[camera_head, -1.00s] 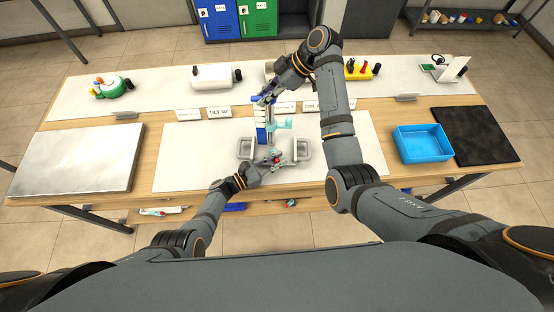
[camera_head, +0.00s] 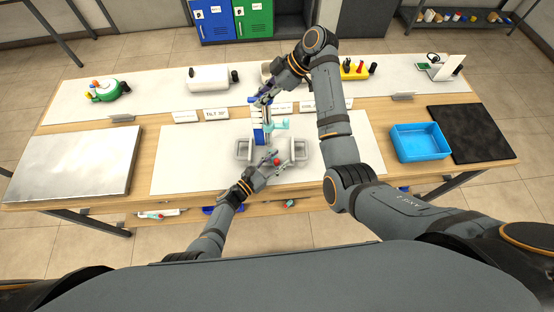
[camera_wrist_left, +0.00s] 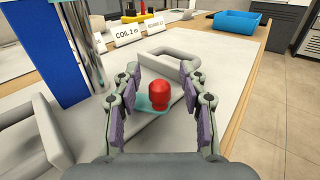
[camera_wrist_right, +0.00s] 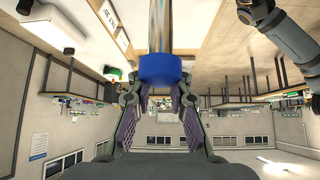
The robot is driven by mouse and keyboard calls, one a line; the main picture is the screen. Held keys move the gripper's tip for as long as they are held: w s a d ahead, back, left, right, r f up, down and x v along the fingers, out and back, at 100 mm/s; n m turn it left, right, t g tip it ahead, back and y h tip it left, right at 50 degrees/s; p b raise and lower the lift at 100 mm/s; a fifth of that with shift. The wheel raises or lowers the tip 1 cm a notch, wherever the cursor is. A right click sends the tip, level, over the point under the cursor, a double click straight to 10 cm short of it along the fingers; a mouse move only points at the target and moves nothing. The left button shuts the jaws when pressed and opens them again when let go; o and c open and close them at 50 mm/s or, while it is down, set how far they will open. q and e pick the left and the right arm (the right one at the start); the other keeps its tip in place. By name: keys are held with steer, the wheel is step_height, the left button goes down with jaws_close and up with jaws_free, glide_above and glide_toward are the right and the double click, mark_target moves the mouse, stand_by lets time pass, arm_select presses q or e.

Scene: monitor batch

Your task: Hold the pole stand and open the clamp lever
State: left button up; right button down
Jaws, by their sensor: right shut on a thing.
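The pole stand has a grey base with two loop handles (camera_head: 300,150), a blue upright (camera_head: 258,136) and a shiny pole, seen in the left wrist view (camera_wrist_left: 86,40). A teal clamp part (camera_head: 279,125) sticks out from it. My right gripper (camera_head: 262,97) is shut on the stand's top; the right wrist view shows a blue collar (camera_wrist_right: 165,69) at its fingertips. The red knob (camera_wrist_left: 159,98) sits on a teal lever (camera_wrist_left: 150,103), low at the front. My left gripper (camera_head: 270,160) is open, with fingers on either side of the knob, apparently not touching it.
A blue tray (camera_head: 421,142) and black mat (camera_head: 470,134) lie right on the table, a metal plate (camera_head: 73,162) left. The white sheet (camera_head: 190,160) is bare left of the stand.

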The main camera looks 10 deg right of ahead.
arm_select(q)
steer(key=shift+a, duration=0.1)
steer(key=v, duration=1.2)
steer(key=w+r+m+g, duration=0.1)
steer(key=w+d+r+m+g+h, duration=0.1)
steer(key=m+g, duration=0.1)
steer(key=w+r+m+g+h, duration=0.1)
steer(key=g, duration=0.1)
steer(key=shift+w+d+r+m, duration=0.15)
steer(key=shift+w+d+m, duration=0.05)
steer(key=shift+w+m, duration=0.1)
steer(key=w+m+g, duration=0.1)
steer(key=w+a+m+g+y, duration=0.1)
steer(key=g, duration=0.1)
steer(key=w+a+r+g+y, duration=0.1)
steer(key=g, duration=0.1)
steer(key=shift+w+a+r+m, duration=0.15)
steer(key=shift+m, duration=0.25)
steer(key=shift+w+a+r+g+y, duration=0.1)
steer(key=shift+a+g+y, duration=0.3)
steer(key=shift+g, duration=0.1)
steer(key=x, duration=1.2)
